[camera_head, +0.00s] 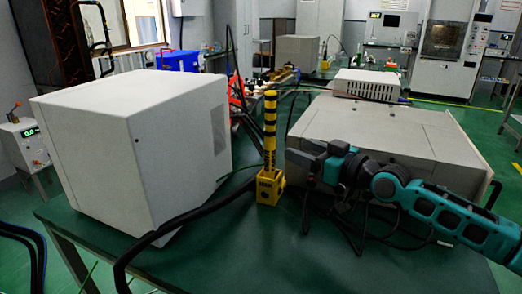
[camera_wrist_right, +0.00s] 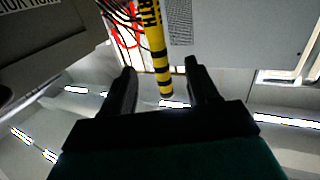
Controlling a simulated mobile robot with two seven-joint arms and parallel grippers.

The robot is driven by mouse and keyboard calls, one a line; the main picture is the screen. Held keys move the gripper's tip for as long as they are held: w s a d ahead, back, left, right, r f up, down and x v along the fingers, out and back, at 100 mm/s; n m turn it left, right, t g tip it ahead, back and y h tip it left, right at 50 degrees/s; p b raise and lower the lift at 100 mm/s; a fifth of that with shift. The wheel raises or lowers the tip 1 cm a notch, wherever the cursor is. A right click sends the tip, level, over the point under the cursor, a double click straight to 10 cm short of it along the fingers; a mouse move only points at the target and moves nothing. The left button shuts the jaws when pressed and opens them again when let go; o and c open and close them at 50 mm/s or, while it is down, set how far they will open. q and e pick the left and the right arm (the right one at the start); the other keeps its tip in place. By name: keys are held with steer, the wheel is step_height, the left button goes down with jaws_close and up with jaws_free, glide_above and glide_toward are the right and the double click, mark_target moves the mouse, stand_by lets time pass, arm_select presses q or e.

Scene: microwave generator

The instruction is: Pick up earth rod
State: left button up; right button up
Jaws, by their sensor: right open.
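The earth rod (camera_head: 270,130), yellow with black bands, stands upright in a yellow holder (camera_head: 270,187) on the green table. My right gripper (camera_head: 298,160) is just to the right of the rod, with its fingers toward it. In the right wrist view, the right gripper (camera_wrist_right: 159,70) is open, and the rod (camera_wrist_right: 155,45) shows between its fingers in the picture. The fingers do not visibly touch the rod. I cannot tell whether the rod is fully between them. My left gripper is not in view.
A large white box (camera_head: 130,145) stands left of the rod. A grey-white cabinet (camera_head: 380,130) stands behind my right arm, with a vented unit (camera_head: 367,84) on top. A thick black cable (camera_head: 185,222) runs across the front of the green table (camera_head: 270,255). The table's front middle is mostly clear.

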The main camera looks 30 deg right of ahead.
mark_target(270, 148)
steer(key=x, duration=1.3)
steer(key=shift+d+r, duration=0.25)
steer(key=shift+r, duration=0.4)
steer(key=shift+w, duration=0.1)
steer(key=shift+c, duration=0.2)
jaws_close()
